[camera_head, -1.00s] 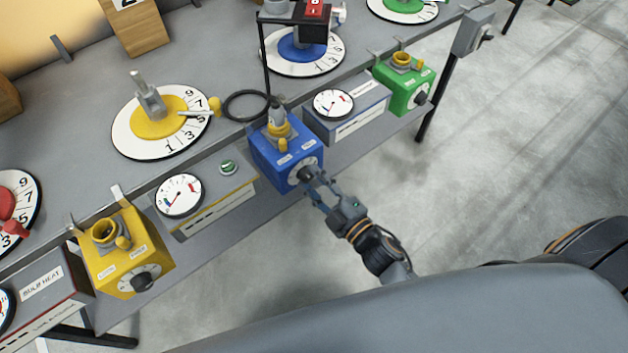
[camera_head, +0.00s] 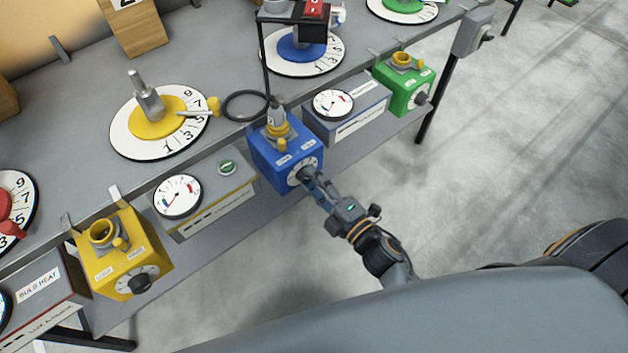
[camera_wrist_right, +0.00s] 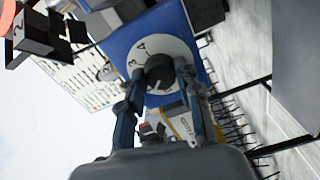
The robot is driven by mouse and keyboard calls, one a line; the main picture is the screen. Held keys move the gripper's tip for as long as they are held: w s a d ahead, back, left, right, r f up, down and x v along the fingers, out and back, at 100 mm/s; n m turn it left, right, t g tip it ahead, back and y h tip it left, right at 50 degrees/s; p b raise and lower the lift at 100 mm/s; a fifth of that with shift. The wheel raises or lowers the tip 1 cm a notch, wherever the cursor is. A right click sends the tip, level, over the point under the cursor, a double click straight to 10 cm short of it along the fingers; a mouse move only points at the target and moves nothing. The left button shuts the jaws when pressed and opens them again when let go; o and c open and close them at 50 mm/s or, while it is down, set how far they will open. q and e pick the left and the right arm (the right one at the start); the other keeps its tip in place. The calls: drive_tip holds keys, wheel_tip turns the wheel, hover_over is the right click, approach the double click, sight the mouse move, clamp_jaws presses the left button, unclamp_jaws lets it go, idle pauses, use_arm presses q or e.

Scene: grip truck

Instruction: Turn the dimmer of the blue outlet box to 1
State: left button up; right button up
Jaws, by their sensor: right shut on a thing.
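The blue outlet box (camera_head: 278,160) sits on the lower shelf in the middle of the head view. A plug-like grey piece stands in the yellow socket (camera_head: 277,133) on its top. Its dimmer is a black knob on a white dial (camera_head: 301,170) on the front face. In the right wrist view the black knob (camera_wrist_right: 159,72) has a pale pointer line, and dial figures such as 3 and 4 show beside it. My right gripper (camera_head: 315,184) is shut on the knob, one finger on each side; it also shows in the right wrist view (camera_wrist_right: 160,80). My left gripper is out of view.
A yellow outlet box (camera_head: 125,255) stands to the left and a green one (camera_head: 402,85) to the right. Gauge boxes (camera_head: 345,108) stand between them. The table edge with its dials (camera_head: 160,122) lies above. The floor in front is clear.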

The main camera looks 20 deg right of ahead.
drive_tip(key=o, duration=1.2)
drive_tip(key=shift+c, duration=0.2)
drive_tip(key=v, duration=1.2)
